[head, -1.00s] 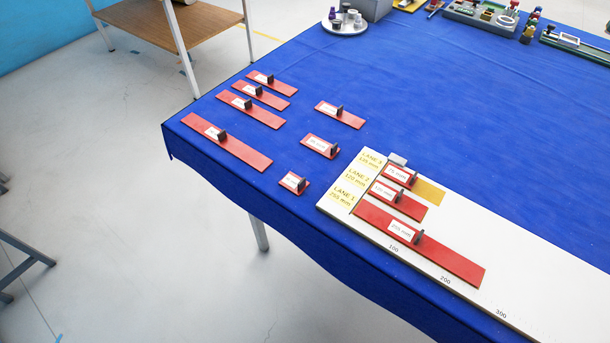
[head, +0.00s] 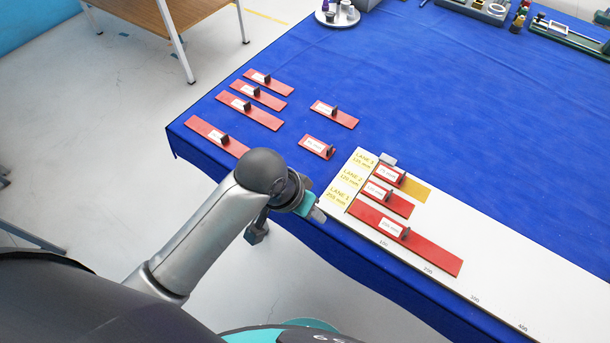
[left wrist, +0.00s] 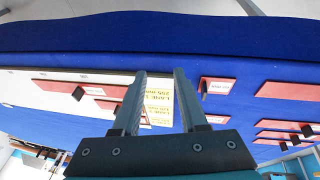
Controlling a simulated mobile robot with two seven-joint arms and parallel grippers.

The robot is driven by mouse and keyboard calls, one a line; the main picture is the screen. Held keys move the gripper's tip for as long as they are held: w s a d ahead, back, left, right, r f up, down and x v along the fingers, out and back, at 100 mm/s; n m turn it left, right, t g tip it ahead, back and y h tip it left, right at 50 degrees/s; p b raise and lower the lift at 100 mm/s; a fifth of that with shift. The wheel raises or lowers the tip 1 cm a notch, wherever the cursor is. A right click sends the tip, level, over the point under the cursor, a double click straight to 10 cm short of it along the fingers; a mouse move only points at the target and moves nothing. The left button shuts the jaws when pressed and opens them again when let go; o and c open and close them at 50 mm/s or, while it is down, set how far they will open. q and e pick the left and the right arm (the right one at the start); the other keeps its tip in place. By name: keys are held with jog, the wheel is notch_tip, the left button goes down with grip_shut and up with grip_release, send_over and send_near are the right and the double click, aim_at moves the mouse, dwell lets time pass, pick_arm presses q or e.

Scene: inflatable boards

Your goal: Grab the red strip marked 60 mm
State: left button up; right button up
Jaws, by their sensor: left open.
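The shortest loose red strip (left wrist: 218,93) lies on the blue cloth in the left wrist view, just right of my gripper fingers; its label is too small to read. My left gripper (head: 316,210) is above the cloth's front edge, left of the white lane board. In the left wrist view its two fingers (left wrist: 160,76) are apart with nothing between them. My right gripper is not in view.
The white board (head: 470,240) holds several red strips in its lanes. The cloth's middle is clear.

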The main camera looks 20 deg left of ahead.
pick_arm(q)
jog(key=w+a+r+g+y+p, duration=0.1)
jog(key=w+a+r+y, duration=0.1)
jog(key=w+r, duration=0.3)
jog(key=w+a+r+g+y, duration=0.1)
jog(key=w+a+r+g, duration=0.1)
jog(key=r, duration=0.6)
jog(key=shift+m, duration=0.3)
jog(key=f, duration=0.4)
jog(key=f+b, duration=0.1)
jog(key=f, duration=0.4)
jog(key=shift+w+a+f, duration=0.1)
jog(key=shift+w+a, duration=0.05)
jog(key=shift+w, duration=0.05)
jog(key=shift+w+d+f+b, duration=0.15)
jog(key=shift+f+b, duration=0.1)
jog(key=shift+f, duration=1.3)
jog(key=shift+s+d+f+b, duration=0.1)
jog(key=shift+f+b, duration=0.15)
jog(key=shift+f, duration=1.3)
grip_shut()
